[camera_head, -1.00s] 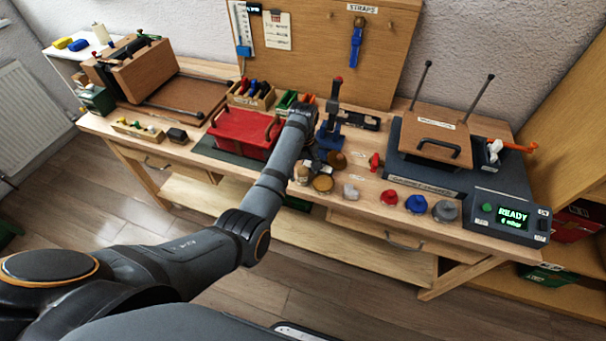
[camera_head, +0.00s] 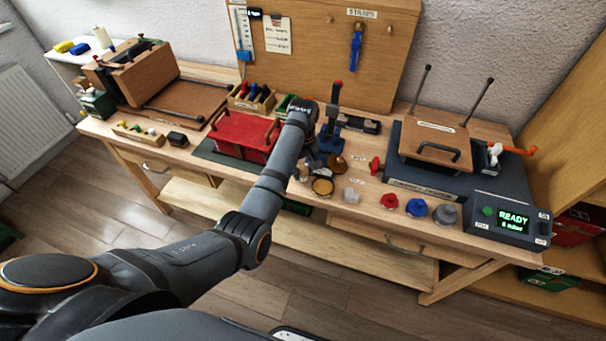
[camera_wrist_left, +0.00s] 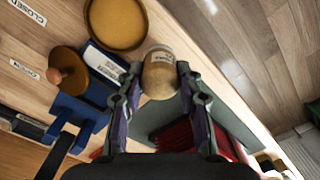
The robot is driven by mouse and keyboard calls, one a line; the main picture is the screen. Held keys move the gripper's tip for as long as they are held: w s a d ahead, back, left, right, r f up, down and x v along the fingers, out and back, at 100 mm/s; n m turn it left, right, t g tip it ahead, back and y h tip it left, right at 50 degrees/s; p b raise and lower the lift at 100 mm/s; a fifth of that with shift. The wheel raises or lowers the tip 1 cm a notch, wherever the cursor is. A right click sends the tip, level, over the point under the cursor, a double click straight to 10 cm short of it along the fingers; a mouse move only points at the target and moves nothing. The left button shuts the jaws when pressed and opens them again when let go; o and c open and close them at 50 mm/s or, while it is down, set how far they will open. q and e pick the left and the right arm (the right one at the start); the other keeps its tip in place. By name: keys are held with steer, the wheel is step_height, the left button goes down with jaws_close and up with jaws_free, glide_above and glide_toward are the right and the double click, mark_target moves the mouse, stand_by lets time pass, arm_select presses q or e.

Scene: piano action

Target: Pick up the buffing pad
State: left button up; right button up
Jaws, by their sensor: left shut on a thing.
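A small tan, rounded cylinder, which looks like the buffing pad (camera_wrist_left: 160,75), sits between the fingertips of my left gripper (camera_wrist_left: 158,82) in the left wrist view. The fingers are shut on its sides. In the head view, my left gripper (camera_head: 308,163) is low over the front of the bench, partly hidden by its own arm. I cannot tell whether the pad is clear of the bench top. My right gripper is not in view.
An open round tin (camera_wrist_left: 118,22) and a brown knobbed disc (camera_wrist_left: 68,72) lie close by. A red box (camera_head: 241,132) is left of the gripper. A blue stand (camera_head: 331,130) rises behind. Red, blue and grey knobs (camera_head: 417,207) line the right front.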

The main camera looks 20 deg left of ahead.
mark_target(298, 182)
arm_select(q)
steer(key=r, duration=0.1)
steer(key=s+r, duration=0.1)
steer(key=a+r, duration=0.1)
steer(key=shift+s+r, duration=0.3)
steer(key=shift+s, duration=0.05)
steer(key=s+a+r+p, duration=0.6)
steer(key=s+r+p, duration=0.1)
steer(key=s+p, duration=0.3)
steer(key=shift+s+a+r+p, duration=0.15)
steer(key=shift+r+p, duration=0.05)
steer(key=shift+p, duration=0.35)
steer(key=o, duration=0.4)
steer(key=c, duration=0.4)
